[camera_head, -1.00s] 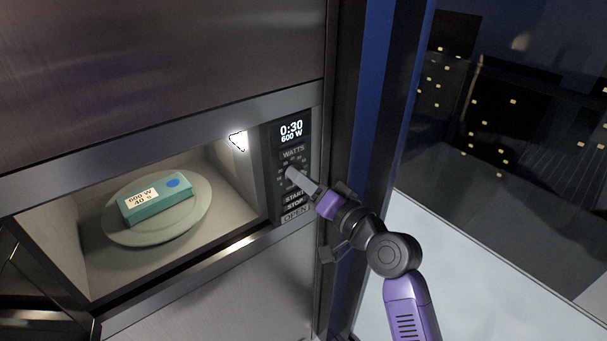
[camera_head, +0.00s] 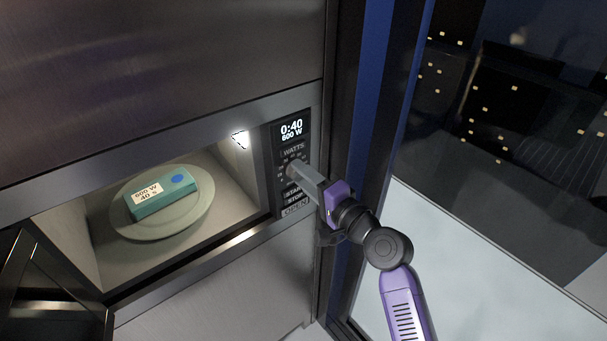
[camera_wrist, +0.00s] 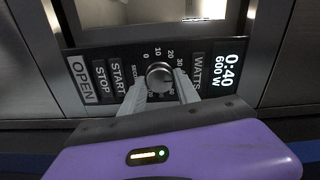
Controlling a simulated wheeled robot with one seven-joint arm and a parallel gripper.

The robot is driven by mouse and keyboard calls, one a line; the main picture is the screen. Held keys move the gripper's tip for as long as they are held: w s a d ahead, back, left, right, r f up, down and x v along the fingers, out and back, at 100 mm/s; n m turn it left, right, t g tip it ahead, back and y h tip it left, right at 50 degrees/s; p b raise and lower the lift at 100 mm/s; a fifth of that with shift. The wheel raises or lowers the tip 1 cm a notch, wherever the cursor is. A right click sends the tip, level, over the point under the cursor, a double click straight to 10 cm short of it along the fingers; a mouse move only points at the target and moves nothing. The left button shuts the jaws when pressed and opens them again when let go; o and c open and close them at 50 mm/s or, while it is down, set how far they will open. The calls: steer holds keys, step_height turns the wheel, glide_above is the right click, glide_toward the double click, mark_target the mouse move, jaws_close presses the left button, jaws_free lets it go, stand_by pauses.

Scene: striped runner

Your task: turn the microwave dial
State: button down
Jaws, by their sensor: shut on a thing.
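The microwave dial (camera_wrist: 158,75) is a round grey knob with numbers around it, on the dark control panel (camera_wrist: 103,70). My gripper (camera_wrist: 160,84) is shut on the dial, one finger on each side of it in the wrist view. In the head view my gripper (camera_head: 293,171) reaches the panel from the right and covers most of the dial. The display (camera_head: 291,130) above reads 0:40 and 600 W. A teal box (camera_head: 163,194) with a label reading 600 W, 40 s lies on a round plate (camera_head: 145,228) inside the microwave.
The microwave door (camera_head: 50,290) stands open at the lower left. START, STOP and OPEN buttons (camera_head: 295,207) sit just below the dial. A dark frame and blue strip (camera_head: 372,100) run upright close to the right of my gripper, with a window beyond.

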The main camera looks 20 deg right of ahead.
stand_by(0.3)
steer(key=c, duration=0.9)
jaws_free()
steer(key=b+v, duration=0.2)
steer(key=v, duration=0.6)
